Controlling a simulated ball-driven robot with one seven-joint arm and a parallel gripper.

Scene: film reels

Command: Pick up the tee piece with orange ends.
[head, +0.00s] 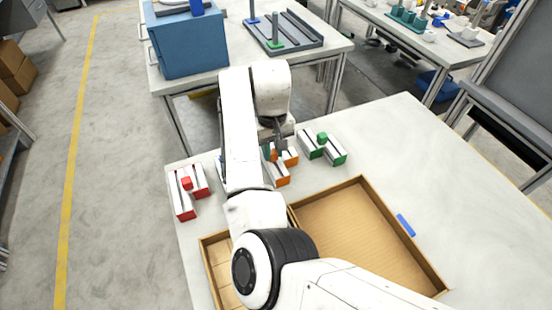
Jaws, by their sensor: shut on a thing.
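The white piece with orange ends (281,172) is near the table's back edge, just right of my arm. Its left part is hidden behind my arm. My gripper (275,146) points down over it from behind, and its jaws are shut on an upright orange part of it. The fingertips are small and partly covered, so I cannot tell whether the piece is clear of the tabletop.
A similar white piece with green ends (322,146) stands close to the right. One with red ends (188,188) stands left, near the table's left edge. A shallow cardboard tray (408,258) lies in front, with a blue bar (405,225) beside it. The table's right side is clear.

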